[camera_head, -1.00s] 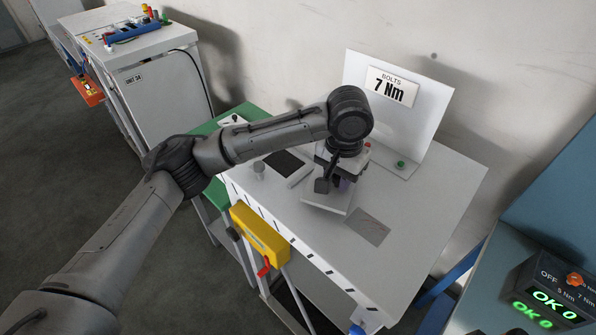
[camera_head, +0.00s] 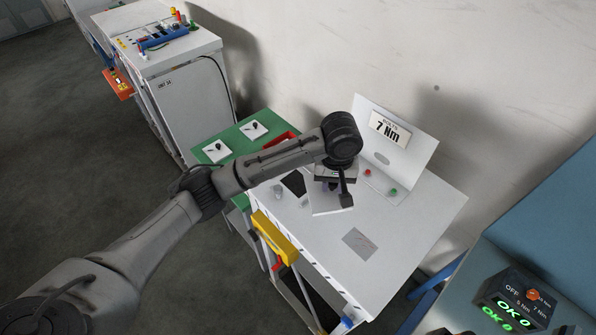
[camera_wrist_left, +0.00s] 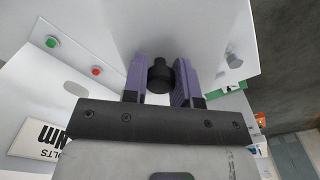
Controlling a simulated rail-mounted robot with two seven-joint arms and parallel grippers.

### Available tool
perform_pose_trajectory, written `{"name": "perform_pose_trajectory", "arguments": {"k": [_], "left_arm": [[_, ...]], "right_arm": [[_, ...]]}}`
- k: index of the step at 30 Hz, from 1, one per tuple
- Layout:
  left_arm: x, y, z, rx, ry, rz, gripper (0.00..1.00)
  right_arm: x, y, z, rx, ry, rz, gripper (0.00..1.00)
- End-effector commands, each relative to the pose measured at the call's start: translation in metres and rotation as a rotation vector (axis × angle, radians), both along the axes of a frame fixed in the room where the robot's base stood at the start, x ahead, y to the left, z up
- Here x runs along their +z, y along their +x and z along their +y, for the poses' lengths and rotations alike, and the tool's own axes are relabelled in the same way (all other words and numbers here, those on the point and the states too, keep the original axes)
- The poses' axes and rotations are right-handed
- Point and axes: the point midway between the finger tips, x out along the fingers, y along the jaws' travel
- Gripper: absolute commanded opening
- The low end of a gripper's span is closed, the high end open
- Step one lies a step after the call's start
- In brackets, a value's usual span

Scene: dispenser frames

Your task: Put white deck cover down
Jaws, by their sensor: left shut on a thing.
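My left gripper (camera_wrist_left: 161,85) has its purple fingers closed on a black knob (camera_wrist_left: 160,76) in the left wrist view. In the head view my left wrist hides most of the gripper (camera_head: 337,180) over the white table. A white plate (camera_head: 326,205), which looks like the white deck cover, shows just below the gripper there. A wide white surface (camera_wrist_left: 190,25) lies beyond the knob in the wrist view. I cannot tell whether the plate touches the table, nor how the knob joins it. My right gripper is not in view.
The white table (camera_head: 410,215) has free room at the right, around a grey square (camera_head: 360,243). A white upright panel (camera_head: 415,150) with a "7 Nm" sign stands behind. A green table (camera_head: 240,138) adjoins.

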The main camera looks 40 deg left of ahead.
Motion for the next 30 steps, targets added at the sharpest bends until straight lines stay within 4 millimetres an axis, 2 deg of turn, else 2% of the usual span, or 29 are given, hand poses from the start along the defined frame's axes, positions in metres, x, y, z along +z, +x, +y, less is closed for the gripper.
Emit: {"name": "perform_pose_trajectory", "arguments": {"k": [3, 6, 12, 17, 24, 30], "left_arm": [[0.002, 0.006, 0.011, 0.214, -0.002, 0.004, 0.00], [0.003, 0.008, 0.016, 0.354, -0.001, 0.005, 0.00], [0.004, 0.009, 0.021, 0.517, -0.001, 0.005, 0.00], [-0.004, 0.012, 0.033, 0.565, -0.001, 0.006, 0.00], [-0.030, 0.023, 0.081, 0.572, 0.003, 0.007, 0.00], [-0.051, 0.030, 0.114, 0.569, 0.001, 0.006, 0.00]], "right_arm": [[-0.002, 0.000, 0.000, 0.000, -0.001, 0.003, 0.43], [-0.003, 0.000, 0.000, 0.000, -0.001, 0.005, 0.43], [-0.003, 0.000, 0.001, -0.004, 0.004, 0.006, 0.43], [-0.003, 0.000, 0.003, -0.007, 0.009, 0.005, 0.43], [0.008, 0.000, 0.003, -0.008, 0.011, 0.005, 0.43], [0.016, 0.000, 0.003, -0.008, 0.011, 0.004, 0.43]]}}
